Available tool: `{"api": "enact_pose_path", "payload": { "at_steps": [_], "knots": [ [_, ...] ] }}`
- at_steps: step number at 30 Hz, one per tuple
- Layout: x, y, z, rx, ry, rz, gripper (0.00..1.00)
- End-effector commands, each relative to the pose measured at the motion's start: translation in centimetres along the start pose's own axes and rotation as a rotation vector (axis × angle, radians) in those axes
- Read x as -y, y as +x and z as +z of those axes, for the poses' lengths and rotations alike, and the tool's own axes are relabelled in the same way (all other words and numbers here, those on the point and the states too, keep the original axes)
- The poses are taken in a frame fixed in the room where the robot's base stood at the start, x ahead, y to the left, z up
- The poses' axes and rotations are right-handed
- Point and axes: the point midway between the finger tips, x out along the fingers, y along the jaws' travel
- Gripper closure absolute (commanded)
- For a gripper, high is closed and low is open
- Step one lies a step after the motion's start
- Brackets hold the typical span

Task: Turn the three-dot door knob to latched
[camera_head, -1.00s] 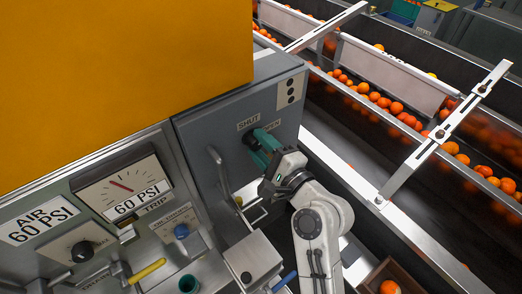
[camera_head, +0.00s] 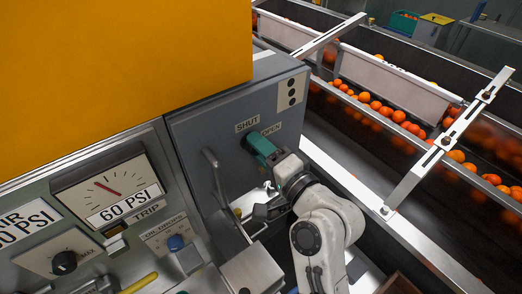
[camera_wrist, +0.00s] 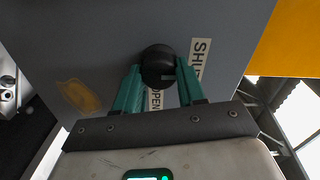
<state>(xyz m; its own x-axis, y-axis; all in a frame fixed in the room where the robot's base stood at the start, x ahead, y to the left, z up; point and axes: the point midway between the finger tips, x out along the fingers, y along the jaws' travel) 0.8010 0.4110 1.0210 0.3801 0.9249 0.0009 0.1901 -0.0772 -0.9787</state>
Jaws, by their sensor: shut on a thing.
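The grey door (camera_head: 200,130) carries a three-dot plate (camera_head: 291,92) at its upper right. Below it are a SHUT label (camera_head: 247,125) and an OPEN label (camera_head: 271,130). The round black knob (camera_wrist: 158,62) shows in the wrist view between the teal fingers of my gripper (camera_wrist: 158,78), with SHUT to its right and OPEN partly hidden below it. In the head view my gripper (camera_head: 257,144) reaches the door at the labels, and its fingers cover most of the knob. My gripper is shut on the knob. Which way the knob points is unclear.
A door handle (camera_head: 215,175) stands out left of my gripper. A gauge panel (camera_head: 105,190) with knobs and levers is at lower left. A yellow housing (camera_head: 120,70) hangs above. A conveyor with oranges (camera_head: 400,116) runs along the right, behind a metal rail.

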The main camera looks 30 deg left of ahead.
Motion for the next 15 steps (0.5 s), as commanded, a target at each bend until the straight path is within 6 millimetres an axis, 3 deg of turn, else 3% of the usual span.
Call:
{"api": "enact_pose_path", "payload": {
  "at_steps": [12,13,15],
  "knots": [
    [-0.2,0.02,0.15,0.003,-0.006,0.004,0.91],
    [-0.2,0.02,0.15,0.003,-0.006,0.004,0.58],
    [-0.18,0.02,0.14,0.003,-0.006,0.004,0.51]
  ]
}}
